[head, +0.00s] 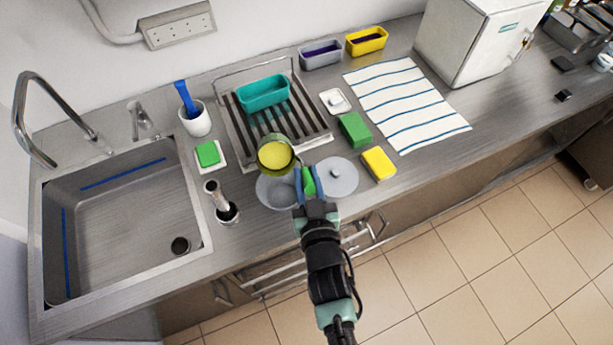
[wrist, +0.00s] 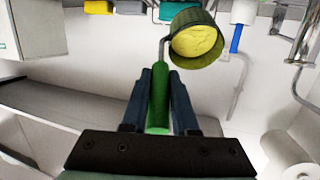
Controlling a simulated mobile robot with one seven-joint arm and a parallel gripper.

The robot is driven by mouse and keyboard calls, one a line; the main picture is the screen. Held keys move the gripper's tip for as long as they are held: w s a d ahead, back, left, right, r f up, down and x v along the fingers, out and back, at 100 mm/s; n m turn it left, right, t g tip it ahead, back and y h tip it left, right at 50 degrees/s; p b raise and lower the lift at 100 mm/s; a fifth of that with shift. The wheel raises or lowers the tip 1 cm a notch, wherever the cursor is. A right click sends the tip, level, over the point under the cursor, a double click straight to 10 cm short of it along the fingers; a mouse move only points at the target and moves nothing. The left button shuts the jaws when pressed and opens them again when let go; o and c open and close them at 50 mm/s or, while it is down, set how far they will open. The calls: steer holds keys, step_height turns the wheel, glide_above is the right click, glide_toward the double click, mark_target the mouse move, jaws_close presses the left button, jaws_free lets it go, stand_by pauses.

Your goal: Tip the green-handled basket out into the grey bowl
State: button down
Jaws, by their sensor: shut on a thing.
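My gripper (head: 308,181) is shut on the green handle (head: 308,185) of the basket (head: 262,168). In the wrist view the handle (wrist: 159,98) lies between both fingers, and a thin rod joins it to the basket (wrist: 205,62). The basket is olive-coloured and holds a yellow mass (head: 275,154). It looks roughly upright in the head view, with its opening facing up. The grey bowl (head: 277,194) is on the counter, partly hidden by the basket and my gripper. The basket overlaps the bowl's far edge in the picture; its height above it is hard to tell.
A grey round lid (head: 337,177) lies right of my gripper, near a yellow sponge (head: 378,163) and a green block (head: 355,130). A rack with a teal tub (head: 263,92) stands behind. A metal cylinder in a dark holder (head: 222,204) stands left of the bowl, before the sink (head: 120,220).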

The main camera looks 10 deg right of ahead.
steer(key=shift+s+f+t+b, duration=0.1)
steer(key=shift+f+t+b, duration=0.5)
steer(key=shift+b, duration=0.8)
steer(key=shift+f+b, duration=0.3)
steer(key=shift+b, duration=0.3)
steer(key=shift+s+f+t+b, duration=0.1)
steer(key=shift+f+t+b, duration=0.3)
steer(key=shift+b, duration=0.75)
steer(key=shift+s+f+b, duration=0.1)
steer(key=shift+f+b, duration=0.25)
steer(key=shift+b, duration=0.55)
steer(key=shift+f+t+b, duration=0.3)
steer(key=shift+t+b, duration=0.1)
steer(key=shift+b, duration=0.45)
steer(key=f+t+b, duration=0.1)
steer(key=b, duration=0.3)
steer(key=f+t+b, duration=0.1)
steer(key=b, duration=0.2)
steer(key=shift+s+f+b, duration=0.35)
step_height(320, 180, down, 3)
steer(key=t+b, duration=0.2)
steer(key=b, duration=0.7)
steer(key=shift+s+d+f+b, duration=0.1)
steer(key=shift+f+b, duration=0.05)
steer(key=shift+b, duration=0.25)
